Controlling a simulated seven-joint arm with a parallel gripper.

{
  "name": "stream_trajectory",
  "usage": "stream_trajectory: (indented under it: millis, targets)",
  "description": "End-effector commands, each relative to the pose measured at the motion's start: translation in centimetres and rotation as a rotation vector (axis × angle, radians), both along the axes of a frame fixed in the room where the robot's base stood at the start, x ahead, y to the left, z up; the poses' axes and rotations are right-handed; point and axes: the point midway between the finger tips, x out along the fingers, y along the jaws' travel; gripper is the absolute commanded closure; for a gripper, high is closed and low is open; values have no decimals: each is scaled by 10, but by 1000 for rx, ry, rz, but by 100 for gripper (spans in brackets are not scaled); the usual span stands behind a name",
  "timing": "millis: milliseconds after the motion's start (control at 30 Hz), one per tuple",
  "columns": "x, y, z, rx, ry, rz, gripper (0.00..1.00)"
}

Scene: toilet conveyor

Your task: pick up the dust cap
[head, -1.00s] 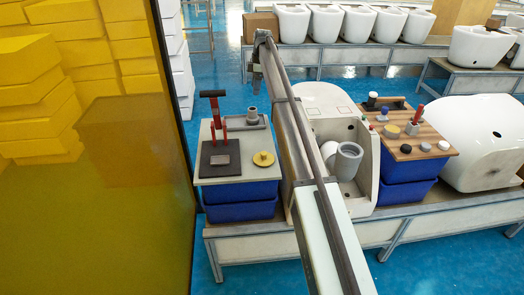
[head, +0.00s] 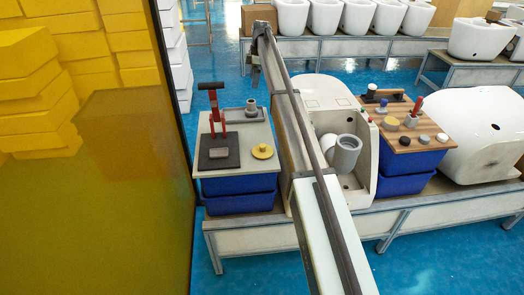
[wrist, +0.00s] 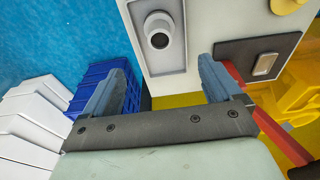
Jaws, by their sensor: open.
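No piece is clearly marked as the dust cap. A round yellow disc with a small knob (head: 262,151) lies on the grey top of the left blue-bin stand. It is cut off at the upper right edge of the wrist view (wrist: 288,4). My gripper (head: 254,76) is open and empty, beyond the left stand in the head view. In the wrist view its two fingers (wrist: 162,72) are wide apart.
A grey fitting stands in a shallow tray (wrist: 175,62) on the left stand, by a dark pad (head: 219,151) and a red-and-black tool (head: 213,100). A toilet (head: 322,118) holding grey pipe pieces (head: 345,154) stands between the stands. A yellow see-through panel (head: 90,210) is at left.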

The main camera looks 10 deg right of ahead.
Motion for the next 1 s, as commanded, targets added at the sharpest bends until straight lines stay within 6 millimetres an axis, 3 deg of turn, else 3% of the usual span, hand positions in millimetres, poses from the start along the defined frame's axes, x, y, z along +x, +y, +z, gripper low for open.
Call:
stream_trajectory:
  millis: [367,467,567,733,900,1000]
  targets:
    - [0,8,2,0,-1,8,0]
    - [-14,16,5,0,-8,17,0]
    - [-44,22,5,-1,-14,24,0]
    - [-116,26,1,-21,-24,34,0]
    - [-194,17,-10,-62,-26,32,0]
    - [-231,10,-16,-88,-23,27,0]
